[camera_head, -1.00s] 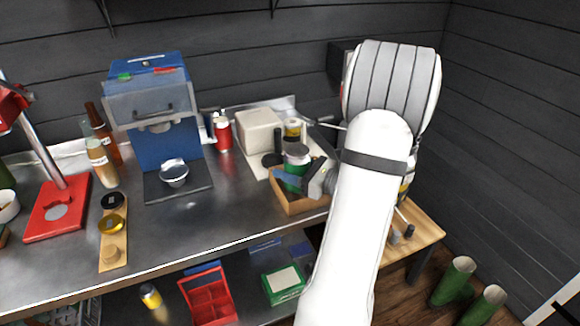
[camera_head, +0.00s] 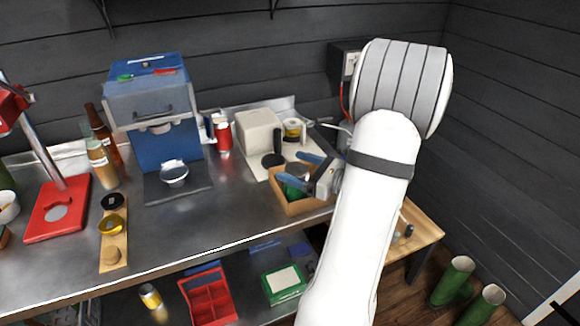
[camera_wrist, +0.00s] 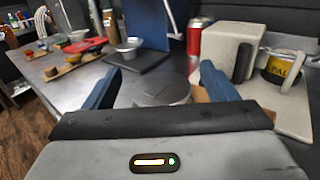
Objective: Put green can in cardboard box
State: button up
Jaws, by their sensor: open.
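The green can (camera_head: 292,189) is inside the cardboard box (camera_head: 304,205) at the right of the steel bench, with its grey lid near the box's rim. Its round grey lid (camera_wrist: 163,90) also shows in the wrist view, between my two blue fingers. My gripper (camera_head: 302,170) is open around the can's top, with a finger on each side and a gap between each finger and the lid. The can's base is hidden by the box wall. A brown bit of the box (camera_wrist: 201,95) shows behind the right finger in the wrist view.
A cream appliance (camera_head: 260,131) and a yellow-black mug (camera_head: 293,129) stand behind the box. The bench front between the wooden strip (camera_head: 113,240) and the box is clear.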

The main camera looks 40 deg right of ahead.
jog(key=b+v, duration=0.1)
jog(key=v, duration=0.9)
jog(key=shift+d+f, duration=0.1)
